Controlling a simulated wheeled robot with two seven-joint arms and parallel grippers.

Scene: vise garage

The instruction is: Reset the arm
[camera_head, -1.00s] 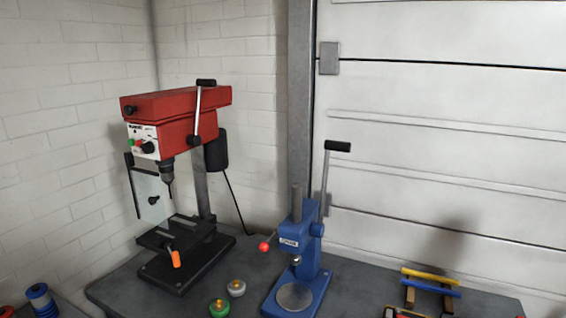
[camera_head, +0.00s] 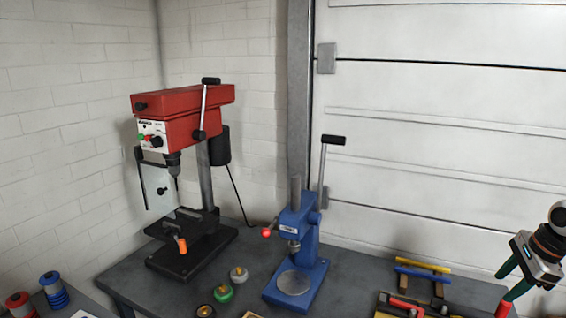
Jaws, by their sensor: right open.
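My right gripper (camera_head: 503,290) comes in at the right edge, with a dark and silver wrist and green fingers. Its fingers are open and point down and left, with nothing visible between them. It is to the right of the tool holder on the bench, well apart from the blue press (camera_head: 300,245). The blue press stands on the bench with its black-tipped lever (camera_head: 322,170) upright. My left gripper is not in view.
A red drill press (camera_head: 185,115) stands at the back left of the grey bench (camera_head: 130,275). Small round knobs (camera_head: 224,292) lie between the presses. A holder with yellow and blue bars (camera_head: 423,268) is at the right. Spools (camera_head: 52,288) sit at lower left.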

